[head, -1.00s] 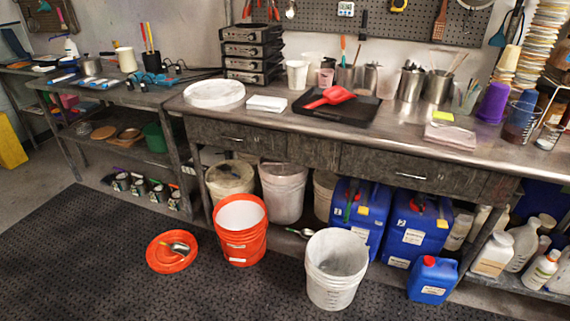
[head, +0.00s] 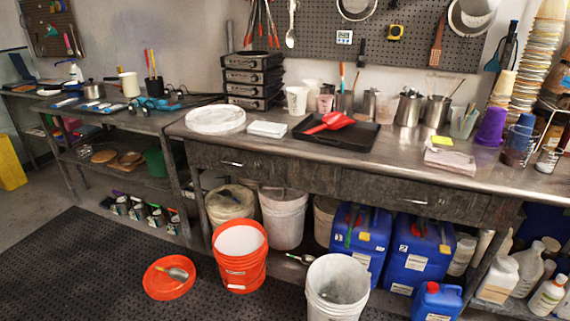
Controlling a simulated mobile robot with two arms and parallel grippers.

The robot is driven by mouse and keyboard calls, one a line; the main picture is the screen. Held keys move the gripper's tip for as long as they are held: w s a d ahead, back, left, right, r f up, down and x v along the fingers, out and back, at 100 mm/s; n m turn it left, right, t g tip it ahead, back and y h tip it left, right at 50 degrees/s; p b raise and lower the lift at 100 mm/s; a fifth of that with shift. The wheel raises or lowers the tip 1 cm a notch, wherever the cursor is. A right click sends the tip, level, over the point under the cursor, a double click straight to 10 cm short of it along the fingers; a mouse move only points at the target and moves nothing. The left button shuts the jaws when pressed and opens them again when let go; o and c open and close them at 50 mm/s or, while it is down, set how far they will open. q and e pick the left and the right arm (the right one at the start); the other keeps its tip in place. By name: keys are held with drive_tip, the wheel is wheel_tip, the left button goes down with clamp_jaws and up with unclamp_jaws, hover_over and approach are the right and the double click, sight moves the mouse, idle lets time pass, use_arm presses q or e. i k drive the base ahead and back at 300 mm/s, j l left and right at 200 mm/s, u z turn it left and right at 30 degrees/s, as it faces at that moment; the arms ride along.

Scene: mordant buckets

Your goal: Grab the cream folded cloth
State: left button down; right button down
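A pale cream-pink folded cloth (head: 449,161) lies flat on the right part of the metal workbench (head: 385,158), near its front edge. It looks like several stacked layers. A small yellow pad (head: 439,141) sits at its back edge; I cannot tell whether it rests on the cloth. A flat white stack (head: 267,129) lies farther left on the bench, and I cannot tell if it is cloth or paper. Neither of my grippers is in view.
Left of the cloth is a black tray (head: 352,144) with a red scoop (head: 329,122). Metal pots (head: 436,111) stand behind; a purple cup stack (head: 491,127) is at right. An orange bucket (head: 240,258), white bucket (head: 338,285) and orange lid (head: 169,278) are on the floor before the bench.

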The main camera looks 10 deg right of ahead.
sight(261, 128)
drive_tip(key=i+j+z, duration=0.1)
drive_tip(key=i, duration=0.55)
drive_tip(key=i+j, duration=0.2)
drive_tip(key=i, duration=0.45)
drive_tip(key=l+z, duration=0.05)
